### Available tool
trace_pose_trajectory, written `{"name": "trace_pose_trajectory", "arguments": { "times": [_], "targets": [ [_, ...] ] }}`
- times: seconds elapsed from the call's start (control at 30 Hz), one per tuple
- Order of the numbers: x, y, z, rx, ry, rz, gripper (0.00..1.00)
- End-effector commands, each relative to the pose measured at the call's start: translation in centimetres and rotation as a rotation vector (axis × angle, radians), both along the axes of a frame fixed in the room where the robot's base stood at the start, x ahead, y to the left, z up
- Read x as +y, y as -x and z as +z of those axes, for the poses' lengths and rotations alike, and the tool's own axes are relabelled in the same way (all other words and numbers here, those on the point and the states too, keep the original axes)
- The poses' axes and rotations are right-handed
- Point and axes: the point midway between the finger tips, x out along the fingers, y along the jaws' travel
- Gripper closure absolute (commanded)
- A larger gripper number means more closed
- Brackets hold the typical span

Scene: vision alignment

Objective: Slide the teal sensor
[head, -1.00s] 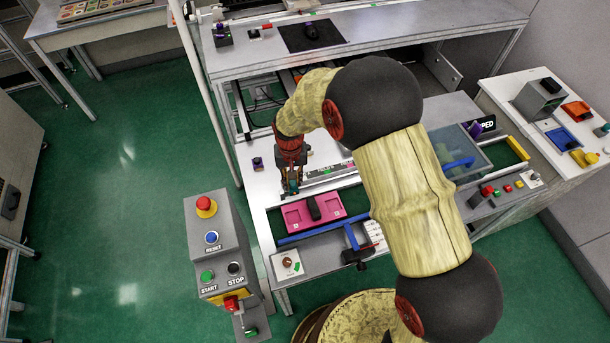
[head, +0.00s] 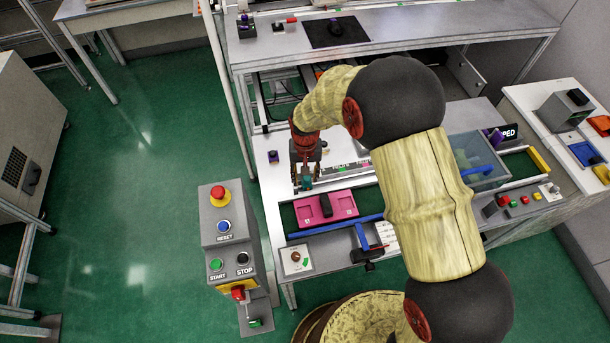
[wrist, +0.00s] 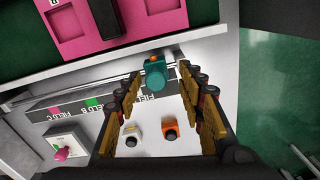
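The teal sensor (wrist: 155,72) stands on the white table surface, close to the dark strip beside the pink fixture (wrist: 110,18). In the wrist view it lies between the fingertips of my gripper (wrist: 162,80), with gaps on both sides. The fingers are spread wide and hold nothing. In the head view my gripper (head: 305,180) points down at the table just above the pink fixture (head: 342,205), and the teal sensor (head: 307,183) shows small at its tips. The sensor's base is partly hidden in both views.
In the wrist view an orange sensor (wrist: 170,132) and a white-and-black one (wrist: 131,138) stand between the fingers, nearer the palm. A field-label strip (wrist: 90,103) runs at the left. A button panel (head: 228,235) stands left of the table, and a blue bar (head: 335,226) lies below the pink fixture.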

Motion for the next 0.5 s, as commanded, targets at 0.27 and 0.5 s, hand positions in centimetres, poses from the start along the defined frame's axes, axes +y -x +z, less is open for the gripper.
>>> {"name": "trace_pose_trajectory", "arguments": {
  "times": [0.27,0.5],
  "targets": [
    [0.0,-0.2,2.0,-0.004,-0.001,0.000,0.61],
    [0.1,-0.1,6.8,-0.005,-0.002,0.000,0.61]
  ]
}}
